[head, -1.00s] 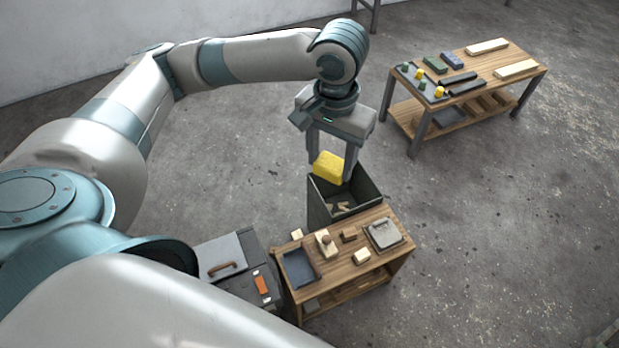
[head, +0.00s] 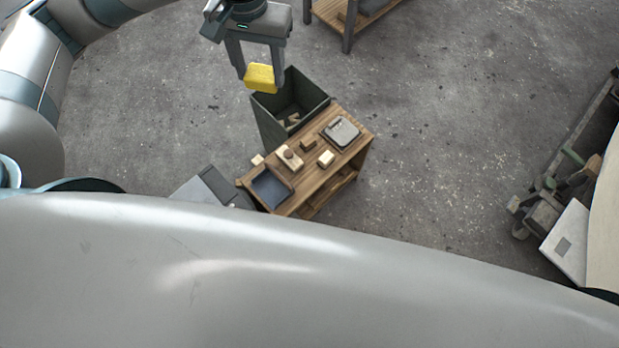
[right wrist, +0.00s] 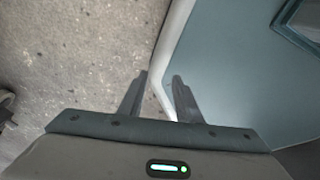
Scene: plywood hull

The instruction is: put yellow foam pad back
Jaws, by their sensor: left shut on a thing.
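The yellow foam pad (head: 261,78) is held between the two fingers of my left gripper (head: 262,81) in the head view. My left gripper is shut on it, above the far left rim of a dark open bin (head: 264,122). I cannot tell the exact gap between pad and rim. My right gripper (right wrist: 160,75) shows in the right wrist view. Its two fingers are apart with nothing between them, over bare floor and next to a grey-blue surface.
A small wooden table (head: 325,176) stands against the bin, with wooden blocks, a dark blue tray (head: 270,187) and a grey square item (head: 341,132). Another wooden table (head: 327,14) is at the top edge. A cluttered low cart (head: 545,212) is at right. The floor between is clear.

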